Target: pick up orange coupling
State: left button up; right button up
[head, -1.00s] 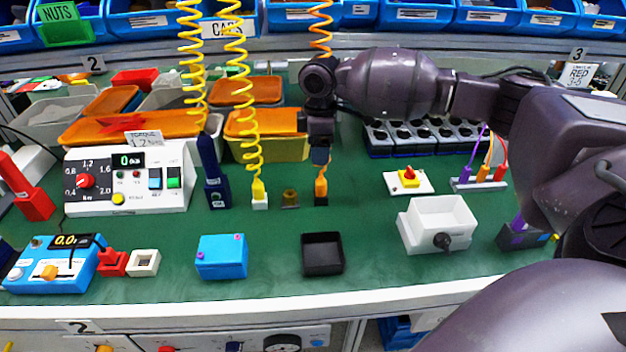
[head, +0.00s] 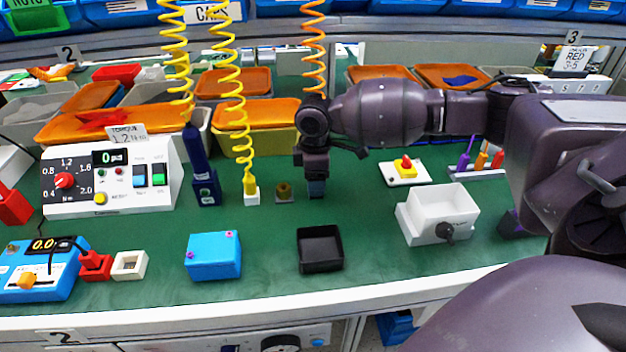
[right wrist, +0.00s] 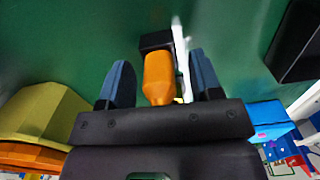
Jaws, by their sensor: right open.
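The orange coupling (right wrist: 158,80) shows in the right wrist view. It stands between my right gripper's two blue fingertips, with a gap on each side, and its far end meets a small black holder (right wrist: 156,41). My right gripper (head: 317,188) points down over the bench in the head view; it also shows in the right wrist view (right wrist: 161,82). It is open, with its fingers on either side of the coupling. In the head view the gripper hides the coupling and its holder. My left gripper is not in view.
An orange coiled hose (head: 314,50) hangs above my right gripper. A yellow coupling (head: 250,187) and a small brass-coloured part (head: 284,190) stand to the left. A black tray (head: 303,263) and a white box (head: 408,222) are nearer the front. Green bench lies between.

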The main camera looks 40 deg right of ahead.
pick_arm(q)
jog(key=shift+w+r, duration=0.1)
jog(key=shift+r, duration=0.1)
pick_arm(e)
jog(key=shift+r, duration=0.15)
jog(key=c, duration=1)
notch_tip(320, 180, up, 19)
jog(key=p, duration=0.4)
jog(key=shift+r, duration=0.2)
jog(key=shift+c, duration=0.2)
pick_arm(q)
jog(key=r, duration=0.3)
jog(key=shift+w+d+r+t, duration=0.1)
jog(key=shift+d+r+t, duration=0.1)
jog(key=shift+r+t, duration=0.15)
pick_arm(e)
jog(key=shift+r, duration=0.3)
jog(key=o, duration=0.3)
jog(key=shift+c, duration=1.1)
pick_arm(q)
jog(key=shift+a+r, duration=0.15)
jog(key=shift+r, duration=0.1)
pick_arm(e)
jog(key=shift+c, duration=0.2)
